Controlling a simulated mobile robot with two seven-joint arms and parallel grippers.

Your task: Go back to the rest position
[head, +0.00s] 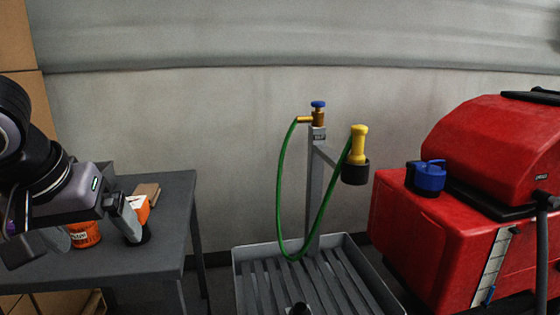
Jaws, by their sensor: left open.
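My left gripper (95,232) is at the left of the head view, over the grey table (165,252). Its jaws are apart. An orange container with a label (85,235) shows between and behind the fingers, partly hidden. A second orange item with a white top (139,206) shows just behind the right-hand finger. I cannot tell whether the fingers touch either one. My right gripper is not in view.
A brown block lies at the table's back. A grey slatted basin (240,275) stands mid-view, with a post, blue-handled tap (318,105), green hose (280,190) and yellow nozzle (359,145). A red scrubber machine (405,220) with a blue cap (430,177) stands at right.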

